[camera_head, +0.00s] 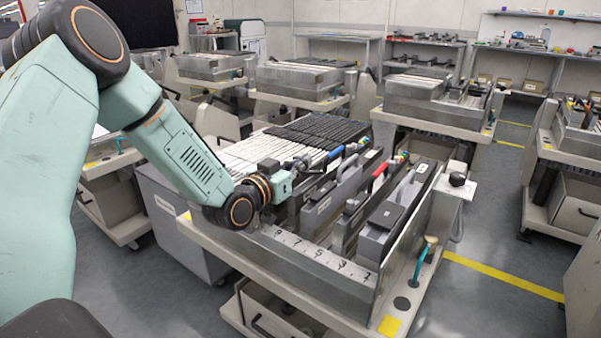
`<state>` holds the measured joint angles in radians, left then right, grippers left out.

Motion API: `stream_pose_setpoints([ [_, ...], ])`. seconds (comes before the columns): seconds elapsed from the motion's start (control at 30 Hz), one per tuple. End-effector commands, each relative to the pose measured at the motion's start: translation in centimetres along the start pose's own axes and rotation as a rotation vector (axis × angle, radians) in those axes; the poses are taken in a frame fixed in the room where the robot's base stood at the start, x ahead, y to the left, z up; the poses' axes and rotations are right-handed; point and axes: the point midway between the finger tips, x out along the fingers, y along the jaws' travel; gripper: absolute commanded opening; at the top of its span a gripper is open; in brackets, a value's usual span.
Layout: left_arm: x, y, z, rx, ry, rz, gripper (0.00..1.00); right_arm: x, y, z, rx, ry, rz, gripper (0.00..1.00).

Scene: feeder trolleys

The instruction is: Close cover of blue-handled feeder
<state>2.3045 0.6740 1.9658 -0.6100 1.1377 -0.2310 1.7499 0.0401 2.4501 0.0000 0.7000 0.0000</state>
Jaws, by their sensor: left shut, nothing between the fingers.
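The feeder with the blue handle (336,153) stands in a row on the nearest trolley (315,270), at the middle of the head view. My left gripper (318,160) is shut and empty, just left of the blue handle and over the feeders. Whether it touches the handle or the cover is too small to tell. The gripper and wrist hide part of this feeder, and I cannot tell how its cover stands. My right gripper is out of view.
A red-handled feeder (380,172) stands to the right of the blue one. White and black feeders (318,130) fill the trolley's back left. Other trolleys (435,105) stand behind. Open floor (490,290) with yellow lines (500,275) lies to the right.

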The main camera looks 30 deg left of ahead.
Motion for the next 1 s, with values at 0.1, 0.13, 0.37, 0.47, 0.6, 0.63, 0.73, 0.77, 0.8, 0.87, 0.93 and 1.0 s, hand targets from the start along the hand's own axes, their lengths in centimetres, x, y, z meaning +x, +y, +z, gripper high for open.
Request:
stream_pose_setpoints([
  [0.1, -0.1, 0.0, 1.1, 0.001, 0.061, 0.0, 0.0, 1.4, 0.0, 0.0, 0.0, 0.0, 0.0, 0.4],
  [0.13, -0.2, 0.0, 1.2, 0.001, 0.077, 0.0, 0.0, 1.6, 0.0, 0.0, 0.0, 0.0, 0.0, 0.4],
  [0.37, -0.7, 0.0, 2.0, 0.0, 0.113, 0.0, 0.0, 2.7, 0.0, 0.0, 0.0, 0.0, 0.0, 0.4],
  [0.47, -0.9, 0.0, 2.5, 0.001, 0.112, 0.001, 0.0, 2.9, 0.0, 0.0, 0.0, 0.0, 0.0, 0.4],
  [0.6, -1.2, 0.0, 3.0, 0.001, 0.111, 0.0, 0.0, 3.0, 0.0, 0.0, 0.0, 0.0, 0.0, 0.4],
  [0.63, -1.3, 0.0, 3.1, 0.001, 0.111, 0.0, 0.0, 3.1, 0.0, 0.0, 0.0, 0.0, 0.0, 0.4],
  [0.73, -1.4, 0.0, 3.3, 0.0, 0.11, 0.0, 0.0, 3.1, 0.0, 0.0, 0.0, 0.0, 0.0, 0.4],
  [0.77, -1.4, 0.0, 3.4, 0.0, 0.11, -0.001, 0.0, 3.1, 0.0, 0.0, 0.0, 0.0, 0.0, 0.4],
  [0.8, -1.5, 0.0, 3.5, 0.0, 0.109, -0.001, 0.0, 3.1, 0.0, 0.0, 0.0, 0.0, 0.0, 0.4],
  [0.87, -1.6, 0.0, 3.6, -0.001, 0.108, -0.001, 0.0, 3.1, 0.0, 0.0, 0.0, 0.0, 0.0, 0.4],
  [0.93, -1.6, 0.0, 3.7, -0.001, 0.106, 0.0, 0.0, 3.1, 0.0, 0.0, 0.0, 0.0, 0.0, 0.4],
  [1.0, -1.7, 0.0, 3.7, -0.001, 0.105, 0.0, 0.0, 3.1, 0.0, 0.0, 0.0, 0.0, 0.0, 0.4],
])
